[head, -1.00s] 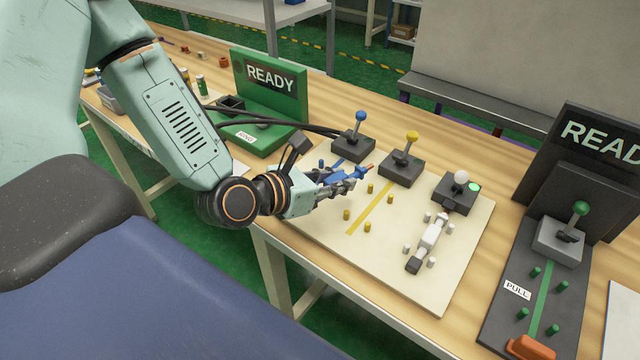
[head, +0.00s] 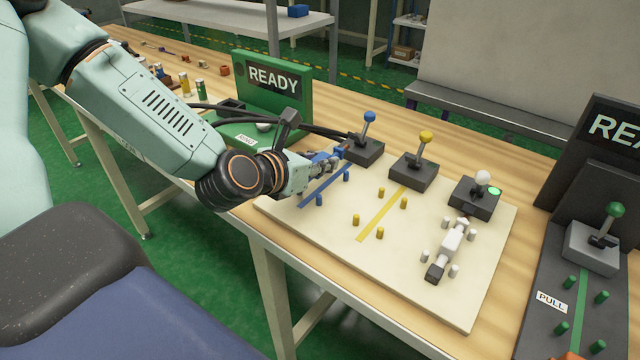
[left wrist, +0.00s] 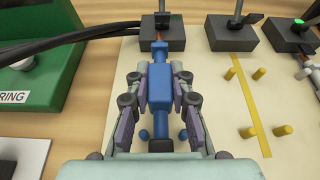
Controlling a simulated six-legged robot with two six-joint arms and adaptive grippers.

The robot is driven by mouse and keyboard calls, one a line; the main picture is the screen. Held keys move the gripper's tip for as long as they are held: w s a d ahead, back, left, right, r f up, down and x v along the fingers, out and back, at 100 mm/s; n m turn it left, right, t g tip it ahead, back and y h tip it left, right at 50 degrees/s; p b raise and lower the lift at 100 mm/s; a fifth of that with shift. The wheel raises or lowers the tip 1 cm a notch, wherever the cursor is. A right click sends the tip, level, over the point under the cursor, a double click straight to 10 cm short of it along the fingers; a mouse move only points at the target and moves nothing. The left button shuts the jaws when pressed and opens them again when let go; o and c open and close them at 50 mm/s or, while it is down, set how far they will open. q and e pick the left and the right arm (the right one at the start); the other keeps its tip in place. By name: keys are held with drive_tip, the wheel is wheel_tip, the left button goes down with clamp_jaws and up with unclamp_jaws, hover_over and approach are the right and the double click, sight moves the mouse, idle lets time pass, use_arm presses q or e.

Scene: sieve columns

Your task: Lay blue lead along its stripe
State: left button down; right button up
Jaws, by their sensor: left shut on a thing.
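My left gripper (head: 318,168) is shut on the blue lead (head: 324,157), which also shows between the fingers in the left wrist view (left wrist: 159,88). The lead's orange tip points at the dark box with the blue-knobbed lever (head: 362,150). In the left wrist view the tip is close to the box's front (left wrist: 162,42); I cannot tell whether it touches. The blue stripe (head: 322,188) shows on the cream board (head: 400,255), partly under the gripper. Blue pegs (head: 346,176) stand beside it. My right gripper is not in view.
A yellow stripe (head: 380,215) with yellow pegs lies bare to the right. A white lead (head: 451,240) lies between white pegs. The green READY stand (head: 272,95) is behind my arm, with black cables (head: 270,122) running past. A dark panel stands at the right.

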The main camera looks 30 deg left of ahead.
sight(322, 188)
use_arm(q)
drive_tip(key=shift+d+f, duration=0.2)
drive_tip(key=shift+d, duration=0.15)
drive_tip(key=f+b, duration=0.2)
drive_tip(key=f, duration=0.1)
drive_tip(key=shift+s+a+f, duration=0.1)
drive_tip(key=shift+a, duration=0.1)
drive_tip(key=shift+a+f, duration=0.1)
drive_tip(key=shift+a, duration=0.05)
drive_tip(key=shift+d, duration=0.3)
drive_tip(key=c, duration=1.5)
unclamp_jaws()
drive_tip(key=shift+a+f, duration=0.1)
drive_tip(key=shift+a, duration=0.1)
drive_tip(key=o, duration=0.3)
drive_tip(key=shift+d, duration=0.15)
